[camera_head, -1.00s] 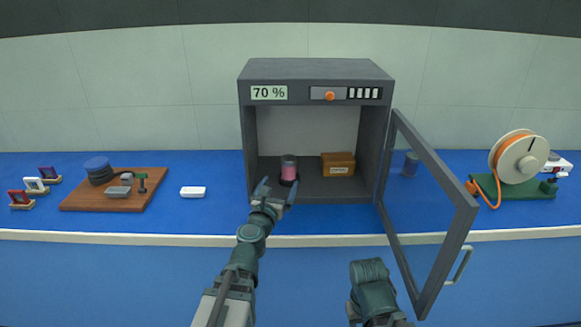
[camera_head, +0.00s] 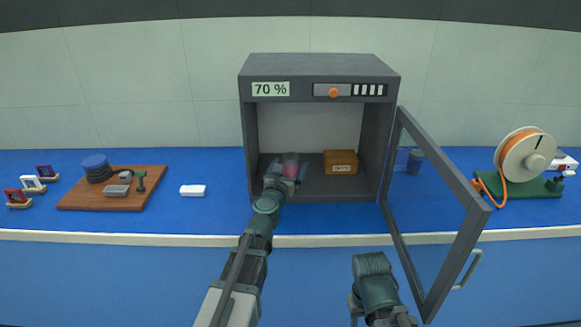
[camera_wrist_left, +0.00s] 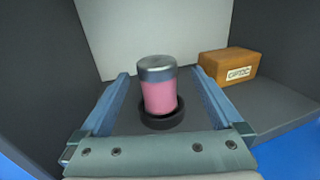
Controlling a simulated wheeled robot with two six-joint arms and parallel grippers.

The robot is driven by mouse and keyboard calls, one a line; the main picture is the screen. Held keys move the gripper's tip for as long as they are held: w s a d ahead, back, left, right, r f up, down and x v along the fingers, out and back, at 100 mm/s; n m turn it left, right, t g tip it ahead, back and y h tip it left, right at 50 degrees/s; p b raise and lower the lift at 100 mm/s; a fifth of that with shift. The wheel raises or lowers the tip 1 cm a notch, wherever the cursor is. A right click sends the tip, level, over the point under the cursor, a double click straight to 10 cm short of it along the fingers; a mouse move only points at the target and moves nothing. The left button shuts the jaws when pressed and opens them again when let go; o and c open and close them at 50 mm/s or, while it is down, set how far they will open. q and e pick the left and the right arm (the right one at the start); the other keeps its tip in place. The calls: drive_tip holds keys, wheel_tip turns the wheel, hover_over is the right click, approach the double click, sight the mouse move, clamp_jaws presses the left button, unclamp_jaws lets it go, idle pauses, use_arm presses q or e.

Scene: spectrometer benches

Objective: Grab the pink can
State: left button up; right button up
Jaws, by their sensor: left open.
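The pink can (camera_head: 291,159) stands upright inside the open grey cabinet (camera_head: 319,67), on the left part of its floor. In the left wrist view the can (camera_wrist_left: 159,94) has a silver lid and sits in a dark round ring (camera_wrist_left: 161,117). My left gripper (camera_head: 287,172) reaches into the cabinet. In the left wrist view its two blue fingers (camera_wrist_left: 160,85) are open, one on each side of the can with a gap on both sides. My right arm shows at the bottom of the head view, but its gripper jaws cannot be made out.
An orange-brown box (camera_head: 340,162) stands in the cabinet right of the can. The glass door (camera_head: 462,187) is swung open to the right. A dark jar (camera_head: 414,162) stands behind the door. A spool (camera_head: 526,157) stands far right; a wooden board (camera_head: 138,199) lies left.

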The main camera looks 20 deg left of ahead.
sight(291, 155)
use_arm(q)
drive_tip(key=w, duration=0.4)
drive_tip(key=shift+a, duration=0.3)
drive_tip(key=shift+w+d, duration=0.1)
drive_tip(key=shift+w, duration=0.05)
drive_tip(key=shift+c, duration=0.2)
use_arm(e)
drive_tip(key=shift+w+a, duration=0.3)
drive_tip(key=shift+a, duration=0.1)
use_arm(q)
drive_tip(key=c, duration=1.5)
drive_tip(key=shift+c, duration=0.2)
drive_tip(key=shift+r, duration=0.1)
use_arm(e)
drive_tip(key=shift+r, duration=0.1)
use_arm(q)
drive_tip(key=shift+r+p, duration=0.55)
drive_tip(key=shift+p, duration=0.1)
wheel_tip(291, 155, up, 3)
drive_tip(key=p, duration=0.3)
drive_tip(key=s+d, duration=1)
drive_tip(key=d, duration=0.2)
drive_tip(key=shift+s+d+r+p, duration=0.15)
drive_tip(key=shift+s+r+p, duration=0.1)
drive_tip(key=shift+r+p, duration=0.1)
use_arm(e)
wheel_tip(291, 155, up, 5)
drive_tip(key=shift+f, duration=0.1)
